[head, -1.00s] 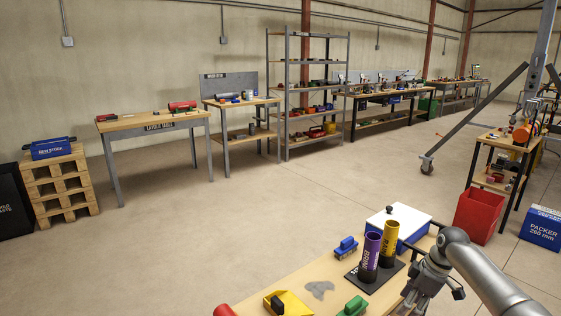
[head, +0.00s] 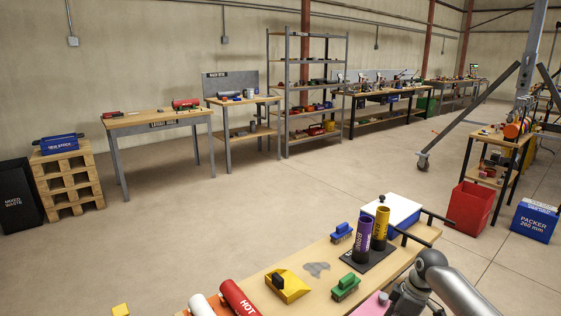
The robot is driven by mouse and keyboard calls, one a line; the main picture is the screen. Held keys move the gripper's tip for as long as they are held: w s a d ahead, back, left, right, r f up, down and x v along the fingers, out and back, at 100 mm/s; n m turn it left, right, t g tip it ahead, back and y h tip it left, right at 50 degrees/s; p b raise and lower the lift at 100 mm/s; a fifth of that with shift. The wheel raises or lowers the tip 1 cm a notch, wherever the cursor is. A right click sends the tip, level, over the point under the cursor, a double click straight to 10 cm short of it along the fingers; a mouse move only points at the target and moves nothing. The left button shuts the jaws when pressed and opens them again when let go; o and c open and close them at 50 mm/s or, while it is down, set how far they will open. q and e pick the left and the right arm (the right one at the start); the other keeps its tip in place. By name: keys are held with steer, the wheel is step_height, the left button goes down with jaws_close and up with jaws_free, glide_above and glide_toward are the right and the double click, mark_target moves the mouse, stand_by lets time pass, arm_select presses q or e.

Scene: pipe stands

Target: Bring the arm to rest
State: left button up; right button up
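My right arm (head: 450,288) comes in from the lower right corner. Its gripper (head: 402,304) is low at the front edge of the near table (head: 330,290), partly cut off by the bottom of the picture. Its fingertips cannot be made out, and I see nothing held in it. A pink item (head: 376,304) lies beside it on the left. My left arm and gripper are not in view.
A purple tube (head: 363,240) and a yellow tube (head: 380,228) stand upright on a dark base behind the gripper. A green-handled brush (head: 345,288), yellow tray (head: 290,288) and red cylinder (head: 238,298) lie left.

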steer(key=s+a+f+m, duration=0.1)
steer(key=s+a+f, duration=0.4)
steer(key=s+a, duration=0.35)
steer(key=s+a+f, duration=0.5)
steer(key=s+a, duration=0.2)
steer(key=s, duration=0.3)
steer(key=s+d+r+m+t+h, duration=0.1)
steer(key=s+d+r+m, duration=0.3)
steer(key=s, duration=0.5)
steer(key=s+d+r+m+t+h, duration=0.15)
steer(key=s+r+m, duration=0.35)
steer(key=s, duration=0.5)
step_height(320, 180, down, 24)
steer(key=s+g+p, duration=0.1)
steer(key=p, duration=0.1)
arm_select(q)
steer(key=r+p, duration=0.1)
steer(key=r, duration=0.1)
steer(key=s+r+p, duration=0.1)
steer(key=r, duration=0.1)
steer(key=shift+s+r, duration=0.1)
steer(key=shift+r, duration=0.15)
arm_select(e)
steer(key=s+d+f+g, duration=0.1)
steer(key=s+d+f, duration=0.2)
steer(key=s+f, duration=1.1)
steer(key=s, duration=0.3)
steer(key=shift+d+f, duration=0.15)
steer(key=shift+f, duration=0.05)
